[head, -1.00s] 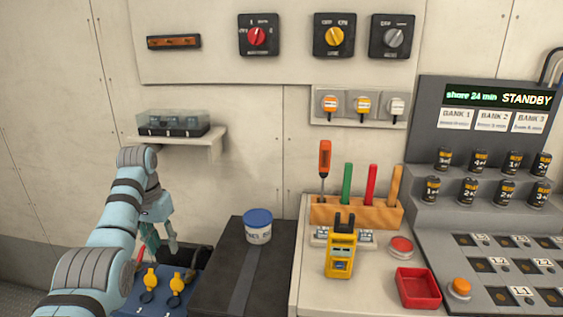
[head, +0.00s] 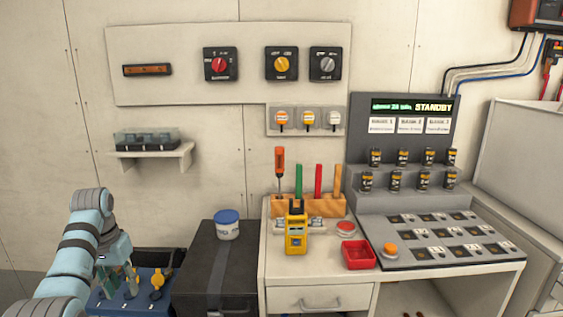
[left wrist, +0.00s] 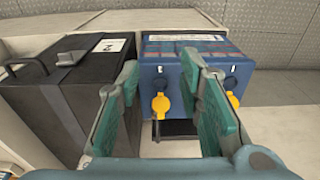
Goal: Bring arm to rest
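My left arm (head: 80,235), pale blue with dark bands, comes in at the lower left of the head view. Its gripper (head: 118,279) points down in front of the blue box (head: 160,300). In the left wrist view the gripper's two green-padded fingers (left wrist: 160,78) stand apart with nothing held between them. Beyond them is the blue box (left wrist: 190,48) with two hanging yellow caps, one partly seen between the fingers. I cannot tell whether a finger touches the box. My right gripper is in neither view.
A black case (head: 215,260) with a white-and-blue tub (head: 228,225) on it stands right of the blue box. The bench holds a yellow meter (head: 296,233), a red tray (head: 358,254) and a tool block (head: 325,205). A wall shelf (head: 150,152) is above the arm.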

